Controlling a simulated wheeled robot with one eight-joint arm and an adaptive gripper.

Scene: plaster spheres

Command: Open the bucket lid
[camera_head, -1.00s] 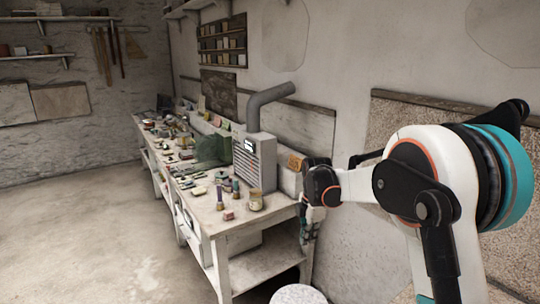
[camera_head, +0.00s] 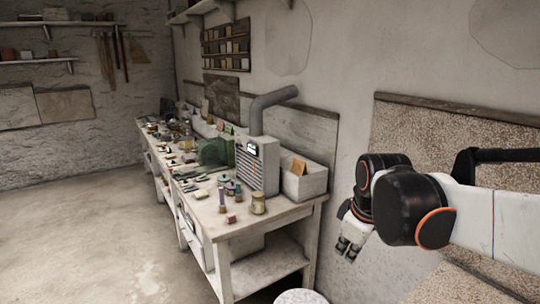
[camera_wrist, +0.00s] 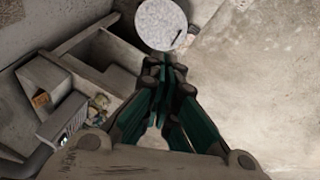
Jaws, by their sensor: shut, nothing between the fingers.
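The bucket's round, pale, speckled lid (camera_head: 300,296) shows at the bottom edge of the head view, cut off by the frame. In the wrist view the whole round lid (camera_wrist: 158,22) shows at the top, with a small dark mark or handle near its right edge. The bucket's walls are hidden beneath it. My gripper (camera_head: 346,248) points down, to the right of and above the lid, apart from it. In the wrist view my gripper (camera_wrist: 165,62) has its fingertips together and empty, just below the lid in the picture.
A long workbench (camera_head: 262,222) stands along the wall, carrying jars (camera_head: 258,203), small tools and a grey vented box with a pipe (camera_head: 256,165). A pale bin with an orange card (camera_head: 303,180) sits at its near end. The floor (camera_head: 90,235) at left is clear.

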